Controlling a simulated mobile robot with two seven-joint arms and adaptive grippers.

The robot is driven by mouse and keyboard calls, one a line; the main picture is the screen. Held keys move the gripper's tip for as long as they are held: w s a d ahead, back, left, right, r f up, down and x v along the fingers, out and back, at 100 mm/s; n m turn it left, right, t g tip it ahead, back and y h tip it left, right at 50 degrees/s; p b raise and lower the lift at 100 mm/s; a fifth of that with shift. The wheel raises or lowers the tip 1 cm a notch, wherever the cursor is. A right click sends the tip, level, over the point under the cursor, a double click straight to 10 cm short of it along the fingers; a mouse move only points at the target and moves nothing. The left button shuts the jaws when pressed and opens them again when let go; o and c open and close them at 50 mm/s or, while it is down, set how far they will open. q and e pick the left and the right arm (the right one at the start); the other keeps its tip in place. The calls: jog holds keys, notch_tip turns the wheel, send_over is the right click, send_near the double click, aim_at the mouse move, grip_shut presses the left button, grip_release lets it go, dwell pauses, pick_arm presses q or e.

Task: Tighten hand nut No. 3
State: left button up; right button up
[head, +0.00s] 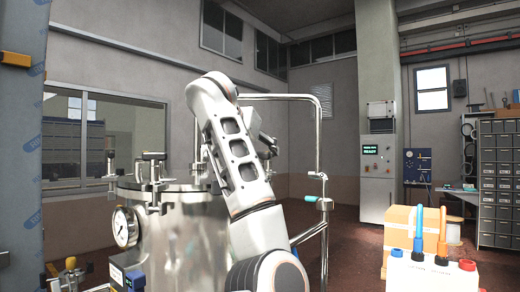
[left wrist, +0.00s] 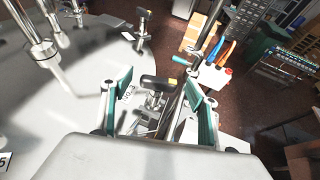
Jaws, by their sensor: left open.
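A steel vessel (head: 185,240) with a flat lid (left wrist: 60,120) stands in front of me, with several hand nuts around its rim. In the head view my left arm hides most of the gripper and this nut. Another hand nut (left wrist: 143,14) stands farther along the rim. My right gripper is not in view.
A bent steel pipe frame with a teal-handled lever (head: 318,200) rises right of the vessel. A white box with coloured handles (head: 430,270) and a cardboard box (head: 398,222) stand to the right. Floor shows between vessel and cabinets.

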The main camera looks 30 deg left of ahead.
pick_arm(q)
jog(key=shift+x, duration=1.1)
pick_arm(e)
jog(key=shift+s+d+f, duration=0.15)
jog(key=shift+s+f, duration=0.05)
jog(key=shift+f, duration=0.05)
pick_arm(q)
jog(key=c, duration=1.1)
jog(key=shift+c, duration=0.2)
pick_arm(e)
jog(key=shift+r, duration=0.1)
